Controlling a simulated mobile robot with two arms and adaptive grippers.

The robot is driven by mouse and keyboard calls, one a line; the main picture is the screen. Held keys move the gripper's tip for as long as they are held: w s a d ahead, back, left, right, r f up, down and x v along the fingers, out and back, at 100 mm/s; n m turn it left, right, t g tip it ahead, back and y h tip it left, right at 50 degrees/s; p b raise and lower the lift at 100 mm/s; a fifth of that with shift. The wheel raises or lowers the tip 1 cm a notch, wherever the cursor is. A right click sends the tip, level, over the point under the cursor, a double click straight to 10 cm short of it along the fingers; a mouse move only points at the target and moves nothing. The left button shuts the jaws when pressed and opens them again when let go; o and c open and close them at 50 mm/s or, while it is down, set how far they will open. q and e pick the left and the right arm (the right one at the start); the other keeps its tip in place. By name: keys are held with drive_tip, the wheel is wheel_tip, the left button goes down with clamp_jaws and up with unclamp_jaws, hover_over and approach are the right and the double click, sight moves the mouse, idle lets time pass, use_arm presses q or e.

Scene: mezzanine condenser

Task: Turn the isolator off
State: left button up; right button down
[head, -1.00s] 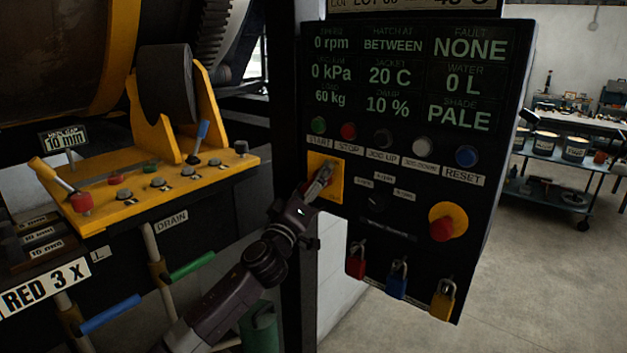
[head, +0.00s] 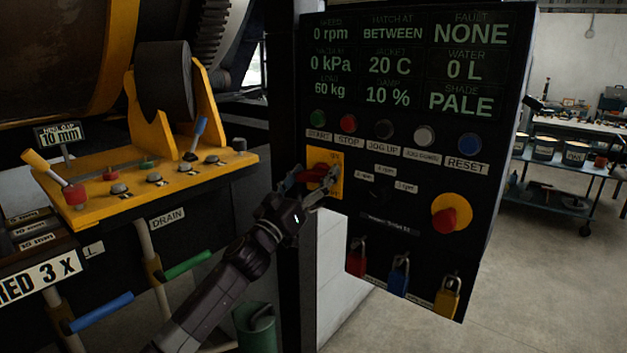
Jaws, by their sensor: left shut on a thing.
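The isolator is a red rotary handle (head: 314,173) on a yellow plate (head: 327,155), at the left side of the black control panel (head: 408,268). The handle lies roughly level, tilted slightly. My left gripper (head: 311,178) comes from the lower left and is shut on the handle, one finger to its left and one to its right. The fingers partly hide the lower part of the plate. Any position marks on the plate are too small to read. My right gripper is not in view.
A row of push buttons (head: 385,130) sits above the isolator. A red emergency stop (head: 447,219) is to the right. Red (head: 357,256), blue (head: 399,275) and yellow (head: 447,296) padlocks hang below. A yellow lever console (head: 130,195) stands at left.

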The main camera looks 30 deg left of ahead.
use_arm(q)
drive_tip(key=m+h, duration=0.2)
drive_tip(key=m, duration=0.2)
drive_tip(key=m+h, duration=0.3)
drive_tip(key=m, duration=0.2)
drive_tip(key=shift+d+m+g, duration=0.15)
drive_tip(key=shift+m+g, duration=0.15)
drive_tip(key=m+g+h, duration=0.1)
drive_tip(key=m, duration=0.2)
drive_tip(key=m+h+p, duration=0.1)
drive_tip(key=m, duration=0.2)
drive_tip(key=shift+d+f+m+g+h, duration=0.1)
drive_tip(key=shift+d+m+g+h, duration=0.1)
drive_tip(key=shift+m+g+h, duration=0.15)
drive_tip(key=shift+g, duration=0.25)
drive_tip(key=o, duration=1.2)
drive_tip(key=shift+c, duration=0.2)
drive_tip(key=shift+s, duration=0.1)
drive_tip(key=shift+s+a+f, duration=0.25)
drive_tip(key=shift+s+f, duration=0.15)
drive_tip(key=shift+s, duration=0.25)
drive_tip(key=v, duration=1)
drive_tip(key=shift+s, duration=0.15)
drive_tip(key=shift+a, duration=0.1)
